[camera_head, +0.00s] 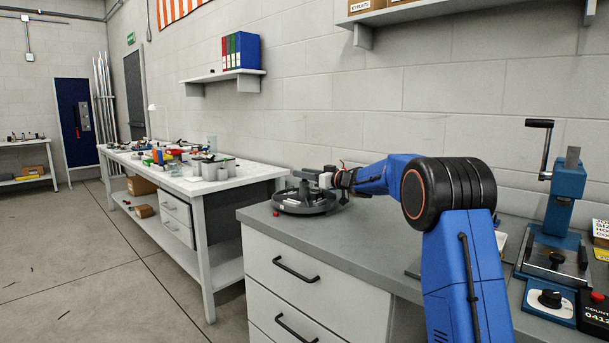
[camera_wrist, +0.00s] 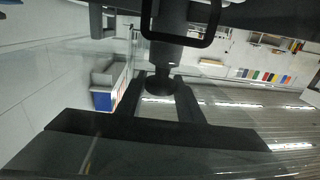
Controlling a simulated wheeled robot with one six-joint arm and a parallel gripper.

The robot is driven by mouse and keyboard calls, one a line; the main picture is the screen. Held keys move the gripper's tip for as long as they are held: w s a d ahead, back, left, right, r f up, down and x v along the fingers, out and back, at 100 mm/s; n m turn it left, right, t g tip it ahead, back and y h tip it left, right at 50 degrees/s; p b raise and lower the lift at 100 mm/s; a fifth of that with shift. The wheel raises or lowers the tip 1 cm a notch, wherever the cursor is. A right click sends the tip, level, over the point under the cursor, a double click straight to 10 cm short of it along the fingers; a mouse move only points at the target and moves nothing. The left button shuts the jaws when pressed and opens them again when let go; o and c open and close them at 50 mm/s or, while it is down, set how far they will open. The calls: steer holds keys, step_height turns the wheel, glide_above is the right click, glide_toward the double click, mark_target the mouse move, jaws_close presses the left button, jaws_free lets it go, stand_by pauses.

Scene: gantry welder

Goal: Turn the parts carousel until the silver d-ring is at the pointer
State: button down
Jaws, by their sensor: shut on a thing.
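The parts carousel (camera_head: 300,209) is a round dark grey tray on the near grey bench, close to its left end. A post rises from its middle, and small pale parts lie in it. My gripper (camera_head: 322,180) reaches in from the right, just above the tray. In the wrist view my gripper (camera_wrist: 161,84) has its two dark fingers on either side of a dark knob (camera_wrist: 160,82), which they hold; it appears to belong to the carousel. The silver d-ring and the pointer cannot be made out in either view.
A small red item (camera_head: 276,214) lies on the bench edge left of the carousel. A blue press (camera_head: 566,190) with a crank stands at the right, with a dial box (camera_head: 549,301) before it. A cluttered white bench (camera_head: 228,180) stands beyond a gap at left.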

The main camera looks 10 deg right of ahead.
steer(key=shift+n+g+y, duration=0.3)
steer(key=shift+y, duration=0.1)
steer(key=c, duration=1.2)
jaws_free()
steer(key=shift+r, duration=0.1)
steer(key=shift+d, duration=0.1)
steer(key=v, duration=1.7)
steer(key=shift+s, duration=0.25)
